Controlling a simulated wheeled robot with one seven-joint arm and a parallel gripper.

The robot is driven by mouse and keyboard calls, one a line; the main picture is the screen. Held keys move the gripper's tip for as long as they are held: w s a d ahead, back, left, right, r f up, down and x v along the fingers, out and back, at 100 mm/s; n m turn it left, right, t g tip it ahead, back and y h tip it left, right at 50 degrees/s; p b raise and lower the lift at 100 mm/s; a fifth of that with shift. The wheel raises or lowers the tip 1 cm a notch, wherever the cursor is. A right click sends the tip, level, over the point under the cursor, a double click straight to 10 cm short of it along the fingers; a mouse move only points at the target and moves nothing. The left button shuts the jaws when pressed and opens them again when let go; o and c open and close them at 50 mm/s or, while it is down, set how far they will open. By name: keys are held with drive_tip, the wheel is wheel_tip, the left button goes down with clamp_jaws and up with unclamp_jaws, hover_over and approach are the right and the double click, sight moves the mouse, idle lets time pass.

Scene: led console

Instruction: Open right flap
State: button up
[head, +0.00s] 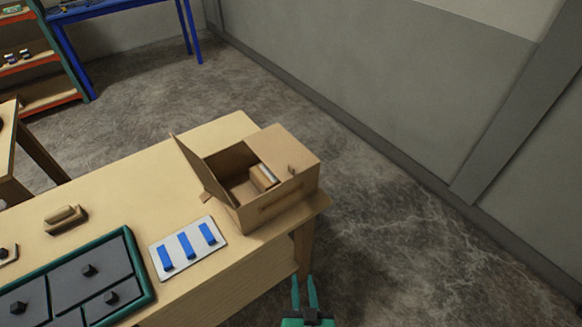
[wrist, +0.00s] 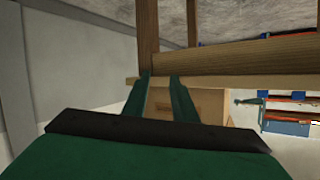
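A brown cardboard box (head: 275,208) stands on the right end of the wooden table. Its left flap (head: 191,163) stands up and open. Its right flap (head: 297,151) lies flat over the right part of the top, with a small dark handle (head: 292,169) near its edge. A tan block with a pale top (head: 263,177) sits inside. My gripper (head: 304,279) is in front of the table's right end, apart from the box, its green fingers apart and empty. In the wrist view, the picture is upside down; the gripper (wrist: 161,80) shows before the table edge, with part of the box (wrist: 208,105) behind.
A white panel with blue bars (head: 187,246) lies left of the box. A green-framed console (head: 142,262) and a wooden block piece (head: 65,218) are farther left on the table (head: 135,190). The floor (head: 400,240) on the right is clear up to the grey wall.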

drive_tip(key=w+d+r+n+y, duration=0.1)
drive_tip(key=w+r+y, duration=0.15)
drive_tip(key=w, duration=0.35)
drive_tip(key=w+r+n+y, duration=0.1)
drive_tip(key=w+r+n, duration=0.1)
drive_tip(key=w+r, duration=0.3)
drive_tip(key=n+y, duration=0.6)
approach(291, 166)
drive_tip(key=shift+t, duration=0.3)
drive_tip(key=x, duration=1)
drive_tip(key=shift+s+a+f, duration=0.1)
drive_tip(key=shift+a+f, duration=0.05)
drive_tip(key=shift+f, duration=0.15)
clamp_jaws()
